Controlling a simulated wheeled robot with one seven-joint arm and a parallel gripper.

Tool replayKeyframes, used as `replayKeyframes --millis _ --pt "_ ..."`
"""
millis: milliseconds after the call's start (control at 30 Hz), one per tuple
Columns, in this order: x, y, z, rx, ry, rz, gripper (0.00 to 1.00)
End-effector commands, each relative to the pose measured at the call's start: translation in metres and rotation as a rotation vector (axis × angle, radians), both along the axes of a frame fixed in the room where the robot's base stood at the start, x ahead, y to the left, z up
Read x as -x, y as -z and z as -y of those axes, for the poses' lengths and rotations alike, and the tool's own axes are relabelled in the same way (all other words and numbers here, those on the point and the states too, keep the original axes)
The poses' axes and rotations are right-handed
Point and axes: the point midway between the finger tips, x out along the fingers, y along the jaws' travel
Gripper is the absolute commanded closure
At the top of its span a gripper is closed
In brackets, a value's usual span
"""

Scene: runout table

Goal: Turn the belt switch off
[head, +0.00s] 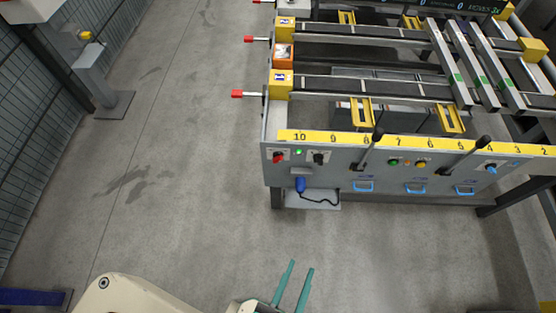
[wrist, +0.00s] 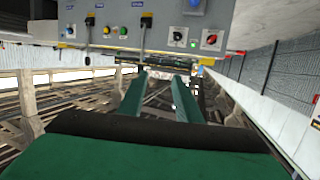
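The runout table's grey front panel (head: 335,178) carries the controls. A black rotary knob (head: 318,158) sits near its left end, beside a lit green lamp (head: 298,152) and a red knob (head: 278,157). In the wrist view the panel is inverted, with the black knob (wrist: 177,37), green lamp (wrist: 193,42) and red knob (wrist: 211,39) at upper right. The labels are too small to read, so I cannot tell which control is the belt switch. My gripper (head: 302,265) is open and empty, well short of the panel. Its teal fingers (wrist: 160,75) stand apart.
Two black-handled levers, one left (head: 367,150) and one right (head: 468,154), stick out from the panel. Green (head: 393,163) and yellow (head: 420,164) buttons sit between them. A blue plug (head: 300,184) with a cable hangs below the knobs.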

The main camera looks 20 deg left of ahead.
Motion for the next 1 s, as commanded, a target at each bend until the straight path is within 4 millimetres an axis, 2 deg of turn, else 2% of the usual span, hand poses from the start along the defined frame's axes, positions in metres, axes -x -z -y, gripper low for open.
replayKeyframes --millis 167,500,800,1000 --pt "-0.026 0.032 -0.014 -0.106 -0.022 0.032 0.7" --pt "-0.11 0.101 -0.064 -0.406 -0.099 0.084 0.7" --pt "-0.194 0.136 -0.125 -0.657 -0.188 0.094 0.7" --pt "-0.23 0.144 -0.156 -0.761 -0.229 0.084 0.7"
